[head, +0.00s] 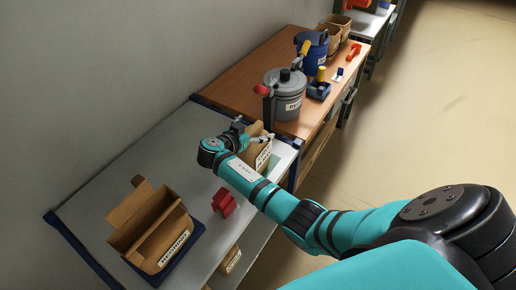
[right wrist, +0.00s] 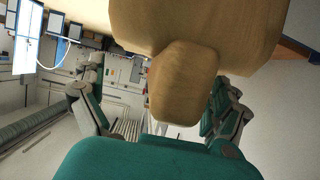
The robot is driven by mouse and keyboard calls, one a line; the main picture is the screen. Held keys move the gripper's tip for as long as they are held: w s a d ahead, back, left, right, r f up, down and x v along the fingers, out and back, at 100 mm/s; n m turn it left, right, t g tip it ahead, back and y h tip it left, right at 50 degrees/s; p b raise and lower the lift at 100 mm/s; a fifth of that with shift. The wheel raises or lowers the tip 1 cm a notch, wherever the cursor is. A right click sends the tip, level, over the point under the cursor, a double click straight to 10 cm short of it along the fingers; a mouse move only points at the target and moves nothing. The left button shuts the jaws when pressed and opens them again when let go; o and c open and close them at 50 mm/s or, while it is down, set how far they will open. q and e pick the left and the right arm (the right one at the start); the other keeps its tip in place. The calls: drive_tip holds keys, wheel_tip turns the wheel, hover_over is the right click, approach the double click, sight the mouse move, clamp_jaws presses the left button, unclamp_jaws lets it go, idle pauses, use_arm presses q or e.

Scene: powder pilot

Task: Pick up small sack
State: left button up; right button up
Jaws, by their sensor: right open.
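A tan, sack-like thing (head: 259,152) with a label stands at the far right end of the grey bench, partly hidden by my right arm. My right gripper (head: 251,132) is at its top, with its fingers open. In the right wrist view a large tan body with a rounded flap (right wrist: 185,85) hangs in from the top, between the two spread green fingers (right wrist: 157,108). I cannot tell whether the fingers touch it. My left gripper is out of view.
An open cardboard box (head: 150,228) stands on the near grey bench (head: 105,190), with a red object (head: 223,202) to its right. Beyond, a wooden bench (head: 245,82) holds a grey pot (head: 286,98) and a blue pot (head: 312,55). The floor at right is clear.

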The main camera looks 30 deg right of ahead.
drive_tip(key=shift+s+a+f, duration=0.1)
drive_tip(key=c, duration=2.1)
clamp_jaws()
